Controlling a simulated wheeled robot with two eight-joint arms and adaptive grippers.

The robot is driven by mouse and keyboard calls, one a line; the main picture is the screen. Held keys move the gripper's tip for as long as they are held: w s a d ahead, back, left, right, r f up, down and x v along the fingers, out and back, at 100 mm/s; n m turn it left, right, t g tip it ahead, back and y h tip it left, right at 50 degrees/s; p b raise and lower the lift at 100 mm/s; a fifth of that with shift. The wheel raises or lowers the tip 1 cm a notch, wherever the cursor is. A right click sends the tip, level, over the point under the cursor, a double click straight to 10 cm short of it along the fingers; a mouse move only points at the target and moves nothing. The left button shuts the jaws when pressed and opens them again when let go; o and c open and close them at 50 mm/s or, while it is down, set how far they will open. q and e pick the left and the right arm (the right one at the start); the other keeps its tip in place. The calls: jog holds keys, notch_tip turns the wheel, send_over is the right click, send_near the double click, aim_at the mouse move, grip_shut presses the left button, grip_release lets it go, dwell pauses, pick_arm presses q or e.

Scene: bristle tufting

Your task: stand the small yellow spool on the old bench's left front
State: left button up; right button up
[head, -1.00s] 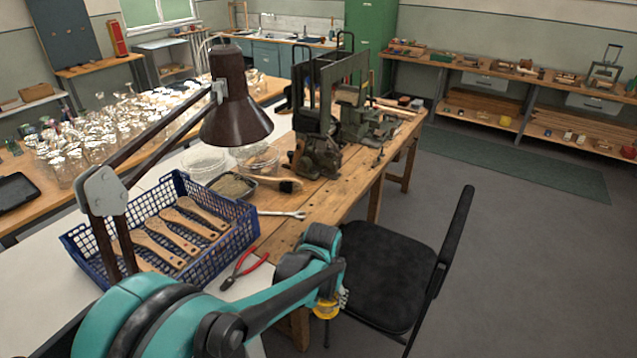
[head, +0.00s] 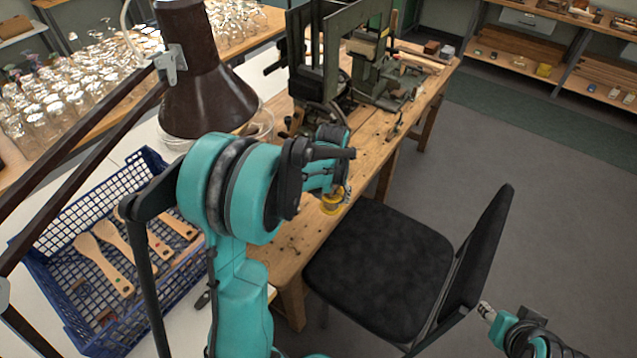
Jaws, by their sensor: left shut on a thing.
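The small yellow spool (head: 331,205) is held by my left gripper (head: 340,194), mostly hidden behind my arm and wrist. The spool appears over the front part of the old wooden bench (head: 287,246), near its edge beside the chair. I cannot tell whether it touches the bench top. My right gripper (head: 485,311) shows at the lower right over the floor, apart from the bench; its fingers are too small to read.
A black chair (head: 380,258) stands close against the bench's front. A green machine (head: 375,75) stands farther back on the bench. A dark lamp (head: 205,95) and a blue crate (head: 55,262) with wooden brush handles are on the left. Bare wood surrounds the spool.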

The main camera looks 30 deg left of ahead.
pick_arm(q)
jog(key=w+a+f+b, duration=0.1)
jog(key=w+a+f, duration=0.1)
jog(key=a, duration=0.1)
jog(key=w+a+f+b, duration=0.1)
jog(key=w+a+f, duration=0.1)
jog(key=a, duration=0.2)
jog(key=w+a+f+b, duration=0.1)
jog(key=w+a+f, duration=0.2)
jog(key=shift+w+a, duration=0.1)
jog(key=shift+a, duration=0.05)
notch_tip(320, 180, down, 4)
jog(key=shift+r+b, duration=0.1)
jog(key=shift+b, duration=0.9)
jog(key=shift+f, duration=0.2)
jog(key=shift+r, duration=0.1)
jog(key=shift+f, duration=0.2)
jog(key=o, duration=1.3)
